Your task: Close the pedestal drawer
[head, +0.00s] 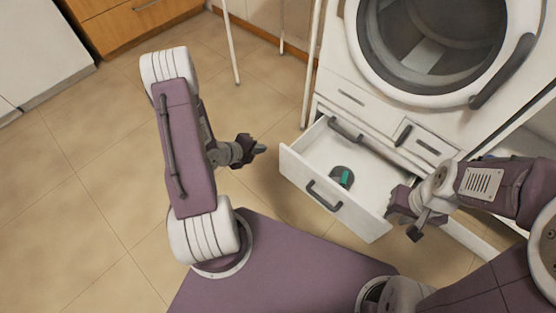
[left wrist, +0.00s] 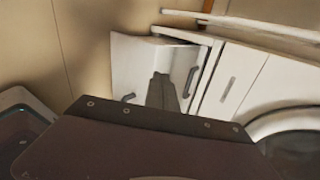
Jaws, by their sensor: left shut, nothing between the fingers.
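The white pedestal drawer (head: 350,197) stands pulled out below the washing machine in the head view. Its front has a dark bar handle (head: 324,196). A small dark object with a teal part (head: 343,178) lies inside. The drawer also shows in the left wrist view (left wrist: 135,70), partly covered by my gripper. My left gripper (head: 260,149) is shut and empty, to the left of the drawer front and apart from it in the head view. My right gripper (head: 404,218) is by the drawer's right front corner; whether it touches is unclear, and its finger opening is hard to make out.
The washing machine (head: 366,83) stands above the pedestal. Thin white legs (head: 230,45) stand on the floor left of it. A wooden cabinet (head: 125,25) is at the back left. The tiled floor (head: 85,150) on the left is clear.

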